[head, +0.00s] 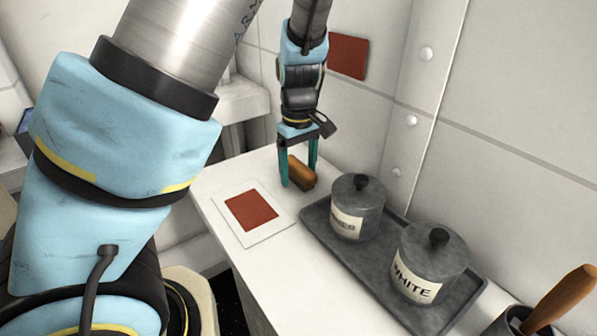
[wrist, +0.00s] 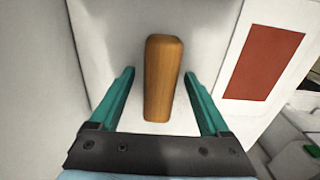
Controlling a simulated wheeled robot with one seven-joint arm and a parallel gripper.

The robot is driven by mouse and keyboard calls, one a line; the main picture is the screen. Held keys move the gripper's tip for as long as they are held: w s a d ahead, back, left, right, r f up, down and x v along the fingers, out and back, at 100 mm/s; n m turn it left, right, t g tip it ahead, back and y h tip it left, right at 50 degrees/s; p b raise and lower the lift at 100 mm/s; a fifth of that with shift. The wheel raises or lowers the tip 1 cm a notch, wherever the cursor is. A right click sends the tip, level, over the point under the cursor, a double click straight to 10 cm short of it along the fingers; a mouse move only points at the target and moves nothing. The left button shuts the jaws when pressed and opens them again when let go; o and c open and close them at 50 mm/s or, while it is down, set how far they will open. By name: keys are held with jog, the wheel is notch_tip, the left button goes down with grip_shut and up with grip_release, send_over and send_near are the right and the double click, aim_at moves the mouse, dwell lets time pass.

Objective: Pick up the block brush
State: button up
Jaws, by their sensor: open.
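The block brush shows as an orange-brown wooden block (head: 301,174) lying on the white counter near the wall. It also shows in the wrist view (wrist: 162,78), upright in the picture and lying between my fingers. My gripper (head: 299,180) is open, pointing down with its teal fingers at either side of the block. In the wrist view my gripper (wrist: 159,85) has a clear gap on both sides of the wood. Any bristles are hidden beneath the block.
A red sample card (head: 251,211) lies on the counter left of the block. A grey tray (head: 378,289) with two lidded grey canisters (head: 357,207) (head: 430,262) stands to the right. A wooden handle (head: 563,298) sticks out of a pot at the lower right. The wall is close behind.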

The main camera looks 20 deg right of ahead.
grip_shut()
dwell(0.6)
